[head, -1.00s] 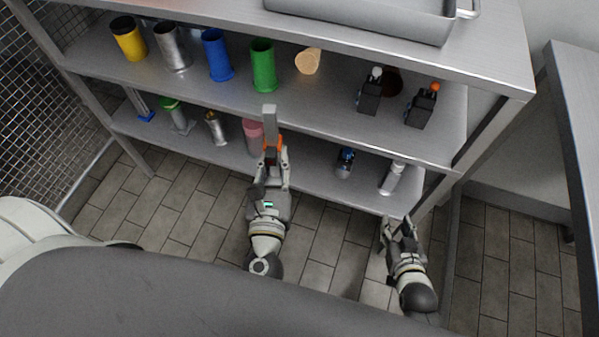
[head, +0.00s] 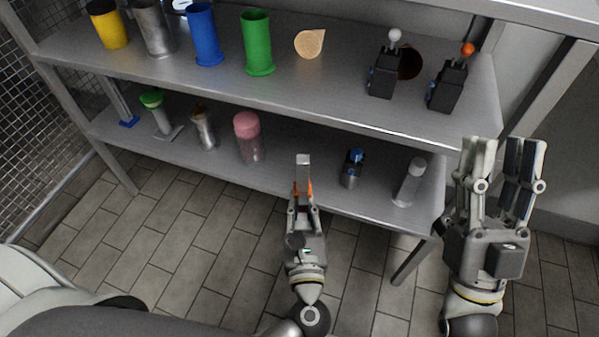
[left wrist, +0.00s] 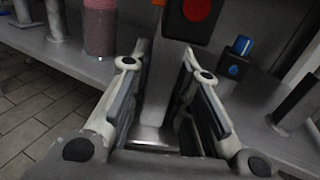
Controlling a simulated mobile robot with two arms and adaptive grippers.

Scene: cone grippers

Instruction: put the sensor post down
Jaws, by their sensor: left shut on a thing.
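My left gripper (head: 303,192) is shut on the sensor post, a grey post (head: 303,162) with orange showing near the fingers. In the left wrist view the post stands between the two fingers (left wrist: 158,85), with a dark box bearing a red disc (left wrist: 197,10) beyond them. I cannot tell whether the post touches the shelf. My right gripper (head: 502,150) is open and empty, right of the shelf.
The upper shelf carries coloured cups such as the green one (head: 257,42), and two black switch boxes (head: 385,75). The gap around the held post looks free.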

